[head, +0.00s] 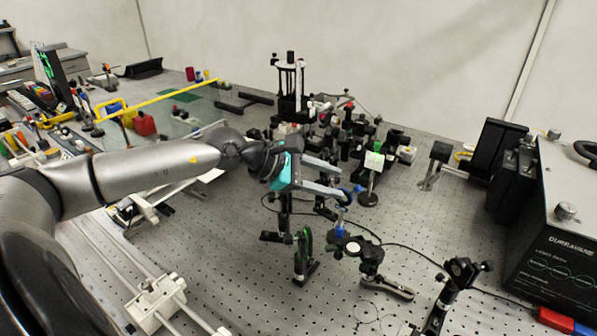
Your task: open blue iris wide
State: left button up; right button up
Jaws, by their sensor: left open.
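The blue iris (347,198) is a small blue ring on an upright post near the middle of the bench. My left gripper (340,183) comes in from the left, with a teal body and two grey fingers pointing right. Its fingers are open. The tip of the lower finger overlaps the blue iris in the picture, and I cannot tell whether it touches. The finger hides part of the ring, and the iris's opening is too small to make out. My right gripper is not in view.
A green-ringed mount (304,250) stands in front and left of the iris. A black optic mount (358,248) stands just in front. Crowded optics fill the bench behind. A black laser unit (556,250) stands at right. Bare bench (440,215) lies between.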

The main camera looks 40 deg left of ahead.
pick_arm(q)
jog(key=p+v, duration=0.6)
jog(key=v, duration=0.1)
jog(key=shift+p, duration=0.35)
dwell(0.5)
jog(key=shift+s+a, duration=0.1)
jog(key=shift+s, duration=0.15)
dwell(0.4)
